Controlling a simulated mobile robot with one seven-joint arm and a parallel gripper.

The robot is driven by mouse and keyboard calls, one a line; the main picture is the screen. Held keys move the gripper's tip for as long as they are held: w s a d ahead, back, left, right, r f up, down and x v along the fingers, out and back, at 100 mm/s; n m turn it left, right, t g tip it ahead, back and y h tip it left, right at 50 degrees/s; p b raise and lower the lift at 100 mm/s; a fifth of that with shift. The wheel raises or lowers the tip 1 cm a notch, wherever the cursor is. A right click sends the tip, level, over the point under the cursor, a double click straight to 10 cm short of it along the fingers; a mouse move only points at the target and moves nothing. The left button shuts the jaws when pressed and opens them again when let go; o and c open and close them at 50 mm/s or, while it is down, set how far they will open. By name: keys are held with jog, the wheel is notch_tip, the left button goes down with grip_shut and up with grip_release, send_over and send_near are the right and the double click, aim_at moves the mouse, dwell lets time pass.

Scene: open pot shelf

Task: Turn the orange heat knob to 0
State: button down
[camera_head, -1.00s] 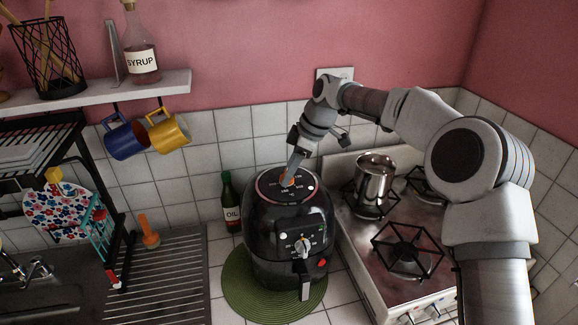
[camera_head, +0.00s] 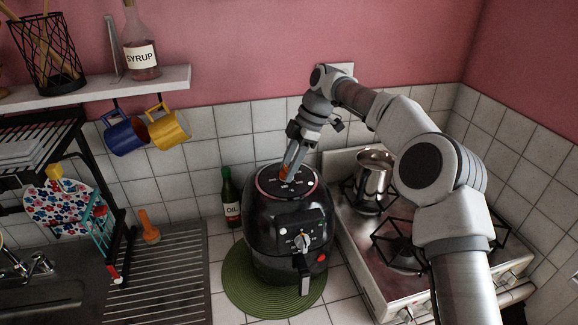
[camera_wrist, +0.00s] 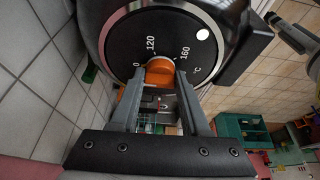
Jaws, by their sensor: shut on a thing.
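The black air fryer (camera_head: 270,220) stands on a round green mat (camera_head: 237,295). Its top carries a dial marked 0, 120 and 160 °C, with the orange heat knob (camera_head: 285,172) at the centre. In the wrist view the orange knob (camera_wrist: 157,73) sits between my fingertips, its lower part partly covered by them. My gripper (camera_head: 289,172) reaches down from above and behind, shut on the knob; it also shows in the wrist view (camera_wrist: 158,80). The knob's pointer is not clear to me.
A stove with a metal pot (camera_head: 374,178) is at the right of the fryer. An oil bottle (camera_head: 230,198) stands close on the left. A shelf (camera_head: 95,87) with hanging mugs is at upper left.

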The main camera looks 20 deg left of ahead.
jog(key=shift+c, duration=1.9)
grip_release()
jog(key=v, duration=0.7)
jog(key=shift+d+r, duration=0.1)
jog(key=shift+r, duration=0.1)
